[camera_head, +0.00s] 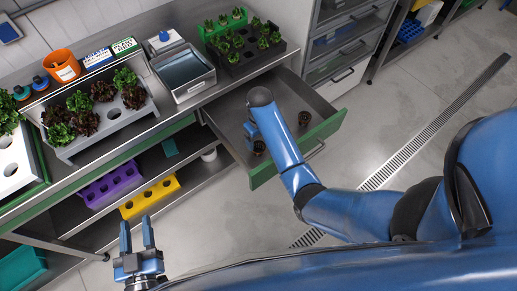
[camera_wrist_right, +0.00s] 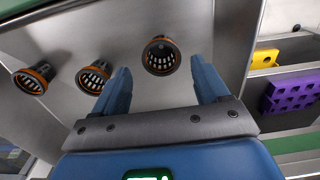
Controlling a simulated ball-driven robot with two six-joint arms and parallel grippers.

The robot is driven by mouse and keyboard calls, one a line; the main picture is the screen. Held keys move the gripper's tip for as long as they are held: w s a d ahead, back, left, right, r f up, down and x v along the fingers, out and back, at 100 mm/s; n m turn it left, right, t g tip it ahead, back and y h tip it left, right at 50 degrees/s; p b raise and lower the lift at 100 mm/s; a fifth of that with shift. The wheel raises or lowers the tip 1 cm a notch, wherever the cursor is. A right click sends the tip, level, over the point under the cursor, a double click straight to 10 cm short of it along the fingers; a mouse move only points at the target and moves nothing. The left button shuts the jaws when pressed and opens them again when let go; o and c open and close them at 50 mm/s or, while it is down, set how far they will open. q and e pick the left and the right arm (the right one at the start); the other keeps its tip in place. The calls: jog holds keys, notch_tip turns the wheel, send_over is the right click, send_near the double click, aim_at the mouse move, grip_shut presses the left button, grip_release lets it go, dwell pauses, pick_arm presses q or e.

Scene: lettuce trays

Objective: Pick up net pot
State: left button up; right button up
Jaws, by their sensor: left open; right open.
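Three dark net pots with orange rims show in the right wrist view, inside the open drawer (camera_head: 222,122). One net pot (camera_wrist_right: 160,55) appears between the finger ends of my right gripper (camera_wrist_right: 159,82). The jaws are open, with nothing gripped. Two others, a middle pot (camera_wrist_right: 95,77) and an outer pot (camera_wrist_right: 34,78), lie to the left of the fingers. In the head view one pot (camera_head: 259,148) is beside my right gripper and another (camera_head: 304,118) is right of the arm; the third is hidden. My left gripper (camera_head: 138,236) is open and empty, away from the drawer.
A grey lettuce tray (camera_head: 70,152), a metal bin (camera_head: 195,87) and a black seedling tray (camera_head: 245,66) stand on the bench. Purple (camera_head: 112,186) and yellow (camera_head: 150,197) holders lie on the lower shelf. The drawer's green front edges the floor.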

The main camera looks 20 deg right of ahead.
aim_at(260, 148)
jog(key=shift+s+f, duration=0.1)
jog(key=shift+f, duration=2.8)
jog(key=c, duration=0.9)
jog(key=shift+o, duration=0.2)
